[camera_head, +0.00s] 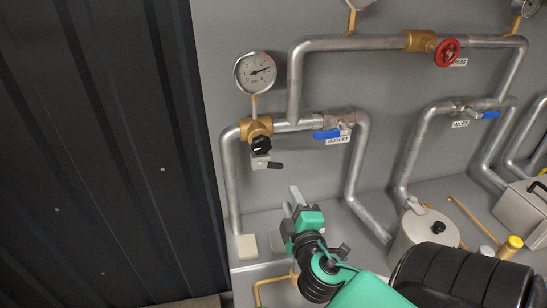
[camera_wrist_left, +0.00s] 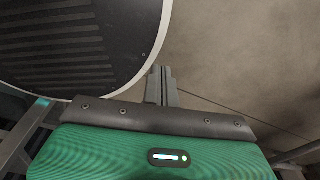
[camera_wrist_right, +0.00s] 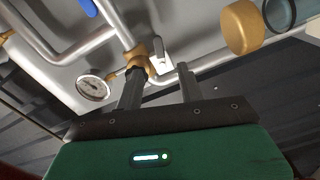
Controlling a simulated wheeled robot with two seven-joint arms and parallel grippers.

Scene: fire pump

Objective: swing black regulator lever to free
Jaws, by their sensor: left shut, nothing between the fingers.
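The brass regulator (camera_head: 256,127) sits on the pipe at the left of the panel, below a round gauge (camera_head: 255,72). It has a black knob (camera_head: 261,145) and, under it, a small silver block with the short black lever (camera_head: 275,165) pointing right. My right gripper (camera_head: 299,198) is below and right of the lever, apart from it. In the right wrist view, its two fingers (camera_wrist_right: 158,80) are spread with nothing held; the regulator (camera_wrist_right: 139,62) and lever (camera_wrist_right: 158,47) lie beyond them. My left gripper (camera_wrist_left: 161,73) shows only in the left wrist view, its fingers together and empty.
A blue outlet handle (camera_head: 327,134) is right of the regulator, and a red bypass wheel (camera_head: 447,52) is at upper right. Vertical pipes (camera_head: 358,170) flank the space below. A grey canister (camera_head: 420,235) and a grey box (camera_head: 522,207) stand at right. A dark ribbed wall (camera_head: 110,150) fills the left.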

